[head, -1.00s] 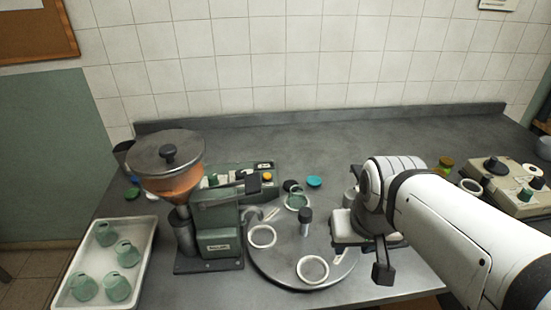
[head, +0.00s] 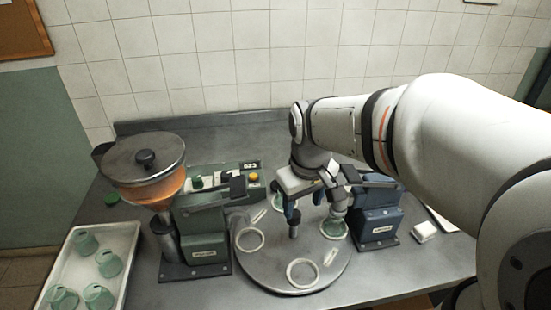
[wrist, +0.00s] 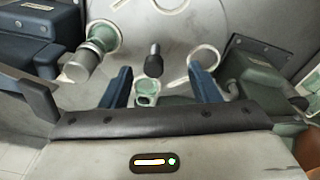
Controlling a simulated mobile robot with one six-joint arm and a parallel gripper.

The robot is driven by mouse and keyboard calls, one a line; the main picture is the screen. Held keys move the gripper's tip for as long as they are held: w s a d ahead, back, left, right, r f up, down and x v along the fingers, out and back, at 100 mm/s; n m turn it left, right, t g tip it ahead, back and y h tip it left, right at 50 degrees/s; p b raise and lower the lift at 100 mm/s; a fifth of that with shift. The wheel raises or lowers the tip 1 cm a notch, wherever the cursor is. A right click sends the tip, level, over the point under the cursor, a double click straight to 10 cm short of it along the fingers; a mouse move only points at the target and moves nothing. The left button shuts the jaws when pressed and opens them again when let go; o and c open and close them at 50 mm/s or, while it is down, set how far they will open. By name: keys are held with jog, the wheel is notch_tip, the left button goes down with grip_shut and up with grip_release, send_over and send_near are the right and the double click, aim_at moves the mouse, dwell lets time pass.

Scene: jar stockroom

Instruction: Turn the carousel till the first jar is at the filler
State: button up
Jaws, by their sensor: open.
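The round grey carousel (head: 268,277) stands between the green filler (head: 203,226) with its hopper (head: 147,170) and the blue machine (head: 376,222). A ring-shaped seat (head: 250,240) beside the filler is empty, as is the front ring (head: 302,273). One green jar (head: 334,229) stands at the blue machine, under its head. Another jar is at the back of the carousel, partly hidden by my gripper; it shows in the wrist view (wrist: 147,92). A dark-topped upright post (wrist: 154,60) stands mid-carousel. My gripper (wrist: 162,88) is open above the carousel's back, the jar showing between its blue fingers.
A white tray (head: 128,250) with several green jars lies at the left. A green lid (head: 112,199) lies behind it. A small white block (head: 424,231) lies right of the blue machine. The two machines flank the carousel closely.

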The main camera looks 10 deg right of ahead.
aim_at(293, 226)
jog(key=w+n, duration=0.1)
jog(key=w, duration=0.1)
jog(key=w+f+n+g, duration=0.1)
jog(key=w, duration=0.1)
jog(key=w+f, duration=0.1)
jog(key=w, duration=0.1)
jog(key=shift+w+f+n, duration=0.25)
jog(key=shift+n, duration=0.15)
notch_tip(293, 226, down, 8)
jog(key=shift+r, duration=0.1)
